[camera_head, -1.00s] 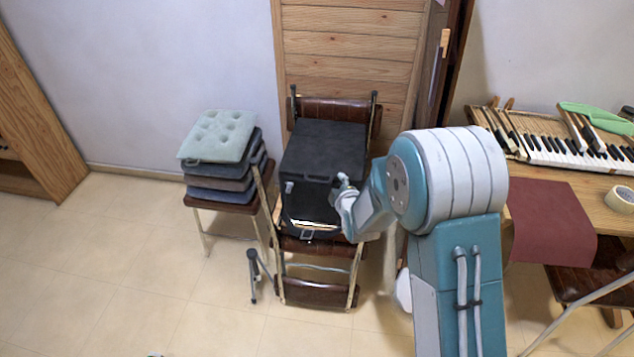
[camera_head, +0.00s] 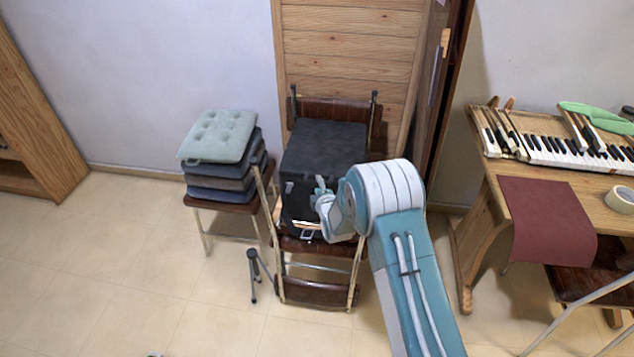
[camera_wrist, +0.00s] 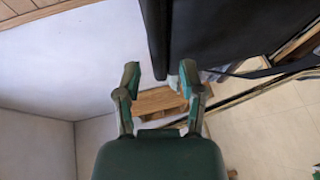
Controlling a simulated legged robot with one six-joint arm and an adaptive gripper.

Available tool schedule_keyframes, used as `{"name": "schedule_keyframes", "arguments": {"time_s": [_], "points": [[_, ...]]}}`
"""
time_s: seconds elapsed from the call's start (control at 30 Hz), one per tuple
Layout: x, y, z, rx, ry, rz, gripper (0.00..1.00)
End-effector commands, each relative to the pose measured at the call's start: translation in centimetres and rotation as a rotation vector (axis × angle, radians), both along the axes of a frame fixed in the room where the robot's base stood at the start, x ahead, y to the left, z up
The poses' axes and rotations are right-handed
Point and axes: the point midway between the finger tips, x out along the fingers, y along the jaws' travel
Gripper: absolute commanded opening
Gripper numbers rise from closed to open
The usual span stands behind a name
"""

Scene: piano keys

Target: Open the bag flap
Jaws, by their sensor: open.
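The black bag (camera_head: 322,148) rests on a brown chair. Its dark top lies flat, and I cannot make out the flap's edge clearly. A small light clasp (camera_head: 289,187) shows on its left front, and a pale fitting (camera_head: 307,236) low on the front. My gripper (camera_head: 321,184) is at the bag's front upper edge, hiding part of the front. In the wrist view my gripper (camera_wrist: 160,78) is open, with the bag's dark side (camera_wrist: 225,35) beyond and close to the right finger. A small pale piece shows by that finger; I cannot tell whether they touch.
Stacked cushions (camera_head: 218,137) sit on a chair to the left. A small black tripod (camera_head: 256,275) stands on the floor. A wooden table (camera_head: 480,185) with piano keys (camera_head: 570,145) and a red cloth (camera_head: 545,220) is at the right.

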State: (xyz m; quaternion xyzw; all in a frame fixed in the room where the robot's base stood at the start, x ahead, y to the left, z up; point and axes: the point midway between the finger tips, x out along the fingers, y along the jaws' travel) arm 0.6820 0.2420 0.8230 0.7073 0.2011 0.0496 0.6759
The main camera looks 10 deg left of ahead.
Motion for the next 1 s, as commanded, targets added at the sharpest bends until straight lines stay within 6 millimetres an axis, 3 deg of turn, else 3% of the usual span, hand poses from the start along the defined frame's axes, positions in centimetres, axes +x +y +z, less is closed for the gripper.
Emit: {"name": "schedule_keyframes", "arguments": {"time_s": [0.2,0.53,0.57,0.67,1.0], "points": [[1.9,0.8,-0.4,0.000,-0.001,0.000,0.51],[2.3,0.9,-0.5,0.000,0.000,0.000,0.51],[2.3,0.9,-0.5,0.000,0.000,0.000,0.47],[2.3,0.9,-0.5,0.000,0.000,0.000,0.02],[2.4,1.1,-0.5,0.000,0.005,0.000,0.00]]}}
